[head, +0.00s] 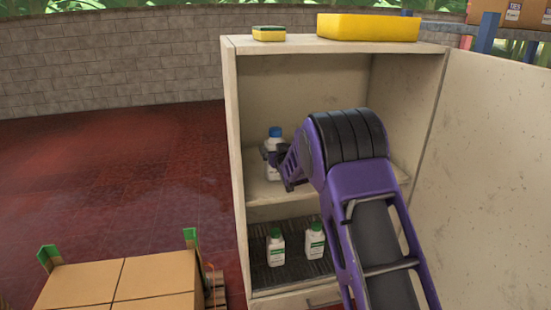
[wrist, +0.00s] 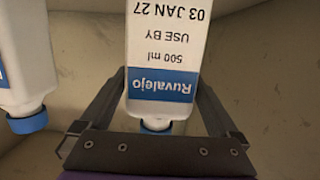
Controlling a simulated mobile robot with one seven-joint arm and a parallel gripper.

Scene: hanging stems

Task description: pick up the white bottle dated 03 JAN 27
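The white bottle dated 03 JAN 27 (wrist: 166,45) is in the middle of the wrist view, appearing upside down. Its blue-banded label reads Ruvalejo, 500 ml, USE BY 03 JAN 27, and its blue cap points toward my gripper's bar. My gripper (wrist: 162,80) has one finger on each side of it; I cannot tell whether the fingers press on it. In the head view my gripper (head: 280,169) is at the cabinet's middle shelf, beside and partly over a white blue-capped bottle (head: 275,136). I cannot tell whether this is the dated one.
A second blue-capped white bottle (wrist: 22,60) stands close at the left of the wrist view. Two green-capped bottles (head: 276,248) stand on the lower shelf. The cabinet's side walls (head: 236,170) flank the shelf. A yellow tray (head: 367,27) and a sponge (head: 268,34) lie on top.

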